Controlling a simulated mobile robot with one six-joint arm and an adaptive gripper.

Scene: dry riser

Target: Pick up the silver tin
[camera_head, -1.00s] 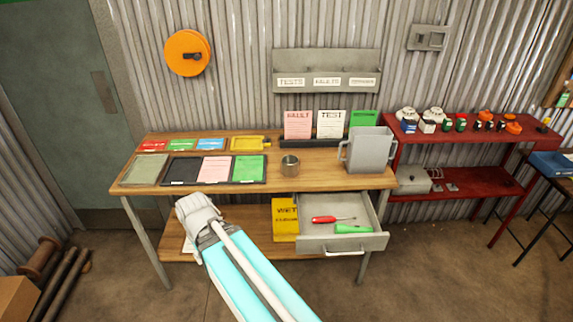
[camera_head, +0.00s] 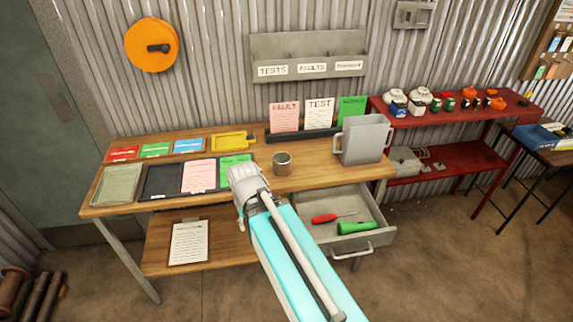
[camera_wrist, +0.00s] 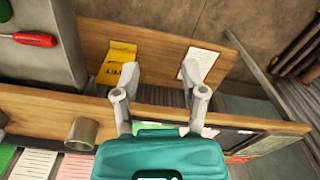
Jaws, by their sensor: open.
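The silver tin (camera_head: 282,164) is a small open-topped metal cup standing upright on the wooden bench top, near its front edge. It also shows in the wrist view (camera_wrist: 81,133), lower left of my fingers. My gripper (camera_wrist: 165,73) is open and empty, its two fingers spread apart beside the bench edge in that view. In the head view my arm's end is just left of the tin, apart from it; the fingers are hidden there.
An open drawer (camera_head: 376,243) holds a red screwdriver (camera_head: 333,217) and a green torch (camera_head: 357,227). Card trays lie to the left, with a card rack (camera_head: 318,132) behind. A yellow booklet (camera_wrist: 118,62) is on the lower shelf.

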